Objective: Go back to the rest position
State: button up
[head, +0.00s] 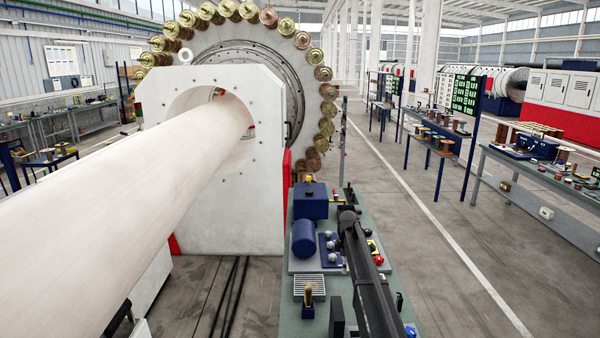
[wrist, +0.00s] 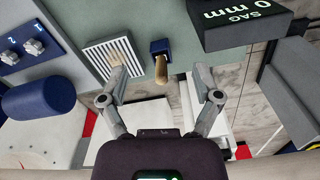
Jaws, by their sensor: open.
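Past the fingertips lies the green bench top (wrist: 150,25). A small blue holder (wrist: 160,45) with a wooden-handled piece (wrist: 161,68) standing in it shows between the fingers. A white slatted grille (wrist: 97,56) lies beside the left fingertip; I cannot tell the distance to it. In the head view my dark arm reaches over the bench (head: 318,322), and I cannot make out the gripper's fingers there.
A large pale tube (head: 120,190) runs through a white housing (head: 225,215) before the spool carousel (head: 329,109). The bench carries a blue cylinder (head: 304,239), a blue box (head: 311,201) and a dark SAG display (wrist: 240,22). Open floor (head: 450,270) lies to the right.

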jog(key=s+f+m+b, duration=0.5)
jog(key=s, duration=0.8)
jog(key=s+f+m+b, duration=0.5)
jog(key=s, duration=0.9)
jog(key=s+f+m+b, duration=0.4)
jog(key=s+f+m, duration=0.1)
jog(key=s, duration=0.8)
jog(key=shift+s+m+b, duration=0.3)
jog(key=shift+s+b, duration=0.1)
jog(key=shift+f, duration=0.1)
jog(key=c, duration=0.3)
